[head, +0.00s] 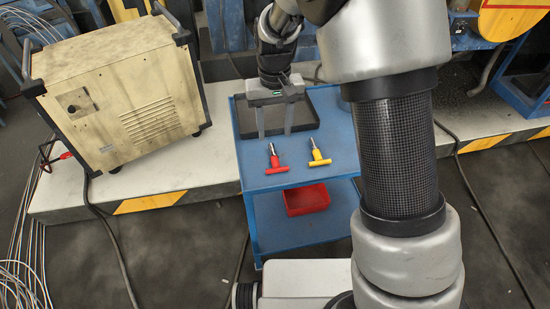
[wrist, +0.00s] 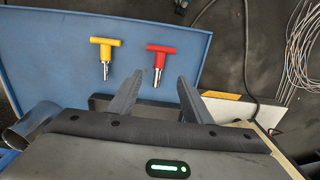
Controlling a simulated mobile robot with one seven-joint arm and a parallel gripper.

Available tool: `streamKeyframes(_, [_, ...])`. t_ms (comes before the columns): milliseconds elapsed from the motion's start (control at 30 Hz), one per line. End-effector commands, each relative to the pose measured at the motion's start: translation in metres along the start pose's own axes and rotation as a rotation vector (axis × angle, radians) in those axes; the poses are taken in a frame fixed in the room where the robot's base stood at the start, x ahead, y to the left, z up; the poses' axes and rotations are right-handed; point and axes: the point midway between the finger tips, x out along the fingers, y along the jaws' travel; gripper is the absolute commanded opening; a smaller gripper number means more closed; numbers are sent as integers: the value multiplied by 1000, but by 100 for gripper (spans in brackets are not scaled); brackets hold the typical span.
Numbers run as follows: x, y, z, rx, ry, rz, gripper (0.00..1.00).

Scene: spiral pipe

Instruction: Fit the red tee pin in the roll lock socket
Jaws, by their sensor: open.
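The red tee pin (head: 275,166) lies flat on the blue cart top (head: 340,150), its crossbar toward the front edge and its metal shank pointing back. It also shows in the wrist view (wrist: 160,50). My gripper (head: 274,135) is open and empty, fingers pointing down, behind the pin over the front of the black tray. In the wrist view my gripper's fingertips (wrist: 159,78) frame the end of the pin's shank; I see no contact. A grey metal cylinder (wrist: 30,122) stands at the cart's side. I cannot tell whether it holds the roll lock socket.
A yellow tee pin (head: 319,156) lies right of the red one. A black tray (head: 312,111) fills the cart's back. A red bin (head: 307,199) sits on the lower shelf. A beige machine (head: 120,90) stands at left. My arm hides the cart's right side.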

Motion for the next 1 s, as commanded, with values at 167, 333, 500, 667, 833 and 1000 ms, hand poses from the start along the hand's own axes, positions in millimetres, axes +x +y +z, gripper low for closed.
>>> streamKeyframes(167, [40, 1, 1, 0, -4, 1, 45])
streamKeyframes(333, [60, 0, 0, 1, -1, 0, 45])
streamKeyframes(500, [67, 1, 0, 0, -1, 0, 45])
streamKeyframes(667, [86, 1, -2, 0, -3, 1, 45])
streamKeyframes(833, [111, 2, -3, 0, -2, 1, 45])
streamKeyframes(1000, [116, 2, -4, 0, 1, 0, 45])
